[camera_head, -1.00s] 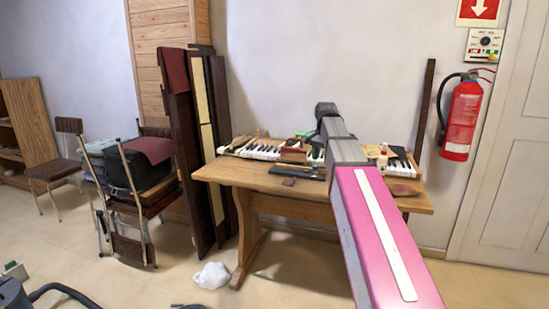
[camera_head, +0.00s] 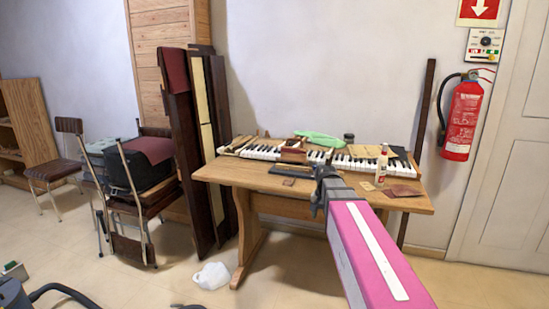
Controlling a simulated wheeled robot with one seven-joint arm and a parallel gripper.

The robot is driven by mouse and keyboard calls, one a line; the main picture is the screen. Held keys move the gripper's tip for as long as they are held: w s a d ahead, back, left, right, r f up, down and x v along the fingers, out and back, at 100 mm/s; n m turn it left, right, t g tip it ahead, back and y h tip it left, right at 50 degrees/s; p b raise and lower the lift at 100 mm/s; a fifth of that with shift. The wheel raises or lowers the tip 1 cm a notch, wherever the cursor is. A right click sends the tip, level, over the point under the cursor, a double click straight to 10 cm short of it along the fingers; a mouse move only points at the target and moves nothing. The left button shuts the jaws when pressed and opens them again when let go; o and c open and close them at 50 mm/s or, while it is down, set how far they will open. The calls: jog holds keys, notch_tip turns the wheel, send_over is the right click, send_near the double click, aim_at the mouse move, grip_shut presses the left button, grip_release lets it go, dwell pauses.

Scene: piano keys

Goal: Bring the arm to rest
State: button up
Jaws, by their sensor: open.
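My arm reaches up from the bottom right, with a pink link that has a white stripe. My gripper (camera_head: 322,186) is the dark end of the arm, in front of the wooden table's (camera_head: 222,175) front edge. It is seen from behind, small and partly hidden by its own wrist. It is open, and nothing shows in it. The piano keys (camera_head: 372,164) lie on the table behind it, apart from it in the picture.
A white bottle (camera_head: 382,166), a green object (camera_head: 318,138) and a reddish-brown block (camera_head: 293,152) are on the table. Stacked chairs (camera_head: 130,190) and leaning dark panels (camera_head: 187,150) stand left. A white bag (camera_head: 211,276) lies on the floor. A fire extinguisher (camera_head: 461,120) hangs right.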

jog(key=s+f+n, duration=0.4)
jog(key=s+f, duration=0.9)
jog(key=f, duration=0.2)
jog(key=shift+s+f, duration=0.15)
jog(key=shift+f, duration=0.2)
